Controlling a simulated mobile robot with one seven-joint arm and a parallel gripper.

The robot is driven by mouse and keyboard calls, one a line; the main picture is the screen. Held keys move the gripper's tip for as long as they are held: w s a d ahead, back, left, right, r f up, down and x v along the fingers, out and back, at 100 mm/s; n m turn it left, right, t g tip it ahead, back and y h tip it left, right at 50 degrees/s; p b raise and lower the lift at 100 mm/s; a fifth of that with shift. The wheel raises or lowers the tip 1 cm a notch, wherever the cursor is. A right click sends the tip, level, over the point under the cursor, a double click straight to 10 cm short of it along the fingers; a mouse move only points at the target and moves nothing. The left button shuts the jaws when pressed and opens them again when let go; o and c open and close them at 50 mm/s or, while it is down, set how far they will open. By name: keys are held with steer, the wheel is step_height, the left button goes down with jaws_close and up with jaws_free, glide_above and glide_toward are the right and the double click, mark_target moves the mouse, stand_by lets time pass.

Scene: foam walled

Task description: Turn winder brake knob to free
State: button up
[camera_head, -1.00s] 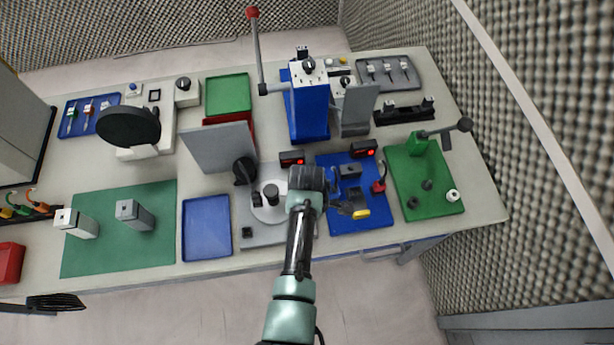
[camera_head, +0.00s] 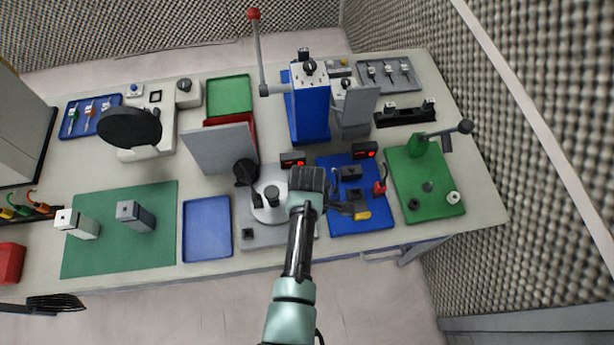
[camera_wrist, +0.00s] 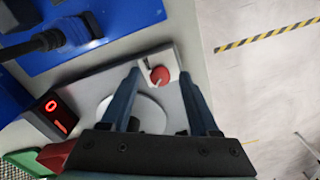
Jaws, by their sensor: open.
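The winder is a grey plate (camera_head: 270,236) with a pale disc (camera_wrist: 146,112) and a dark post, at the front middle of the bench. In the wrist view a red round knob (camera_wrist: 160,76) with a pale pointer sits on a light block at the plate's edge; it appears to be the brake knob. My gripper (camera_wrist: 160,72) is open, its two fingers either side of the knob in the picture, with gaps; I cannot tell the height difference. In the head view my gripper (camera_head: 307,180) and arm cover that side of the winder and hide the knob.
A display with red digits (camera_head: 292,160) stands behind the winder. A blue board (camera_head: 360,224) with connectors is close on the right, and a blue tray (camera_head: 207,229) is on the left. A grey upright panel (camera_head: 220,148) stands behind left. The floor in front is clear.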

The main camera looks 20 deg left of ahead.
step_height(320, 180, up, 13)
steer(key=b, duration=0.1)
stand_by(0.3)
steer(key=shift+f, duration=0.15)
